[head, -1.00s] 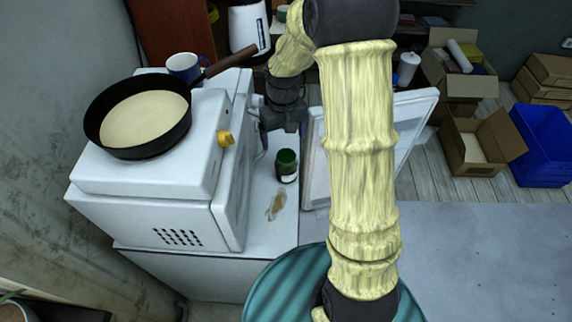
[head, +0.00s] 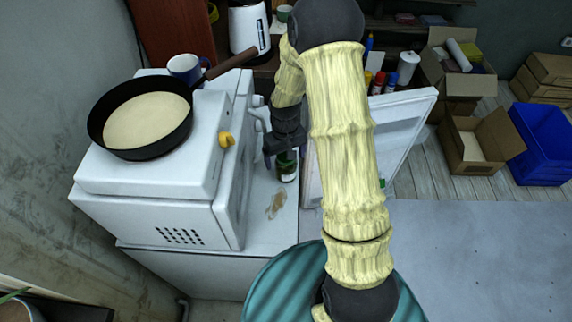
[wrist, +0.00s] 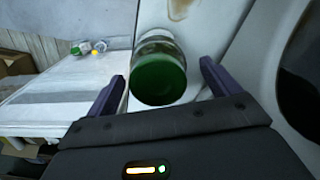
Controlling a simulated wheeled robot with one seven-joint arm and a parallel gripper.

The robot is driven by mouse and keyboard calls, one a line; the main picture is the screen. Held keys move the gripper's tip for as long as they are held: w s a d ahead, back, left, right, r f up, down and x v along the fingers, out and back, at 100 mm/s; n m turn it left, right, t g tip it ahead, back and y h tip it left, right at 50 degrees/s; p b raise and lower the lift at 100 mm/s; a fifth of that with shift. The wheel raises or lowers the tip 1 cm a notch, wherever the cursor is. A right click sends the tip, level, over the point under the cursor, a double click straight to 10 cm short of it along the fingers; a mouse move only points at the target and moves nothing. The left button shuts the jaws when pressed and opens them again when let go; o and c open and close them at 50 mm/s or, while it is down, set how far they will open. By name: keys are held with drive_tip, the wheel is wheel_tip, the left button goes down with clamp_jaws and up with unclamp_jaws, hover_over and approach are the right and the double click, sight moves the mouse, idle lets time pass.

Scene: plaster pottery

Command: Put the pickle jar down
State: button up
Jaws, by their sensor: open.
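The pickle jar (head: 287,168) is a glass jar with a green lid. It stands upright on the white surface beside the white appliance, and my gripper partly covers it in the head view. In the wrist view the jar (wrist: 160,70) shows its green lid between my two dark purple fingers. My gripper (wrist: 165,88) is open, with a visible gap between each finger and the lid. In the head view my gripper (head: 284,146) is right at the jar's top.
A white microwave-like appliance (head: 170,215) stands close left, with a frying pan (head: 140,153) on top. An open white door (head: 400,130) is to the right. A brownish stain (head: 276,205) lies in front of the jar. Boxes (head: 480,145) and a blue crate (head: 540,145) are far right.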

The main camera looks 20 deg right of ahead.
drive_tip(key=f, duration=0.4)
drive_tip(key=shift+s+p, duration=0.2)
drive_tip(key=shift+p, duration=0.2)
drive_tip(key=c, duration=1.6)
wheel_tip(320, 180, up, 10)
drive_tip(key=shift+r+b, duration=0.1)
drive_tip(key=shift+b, duration=0.6)
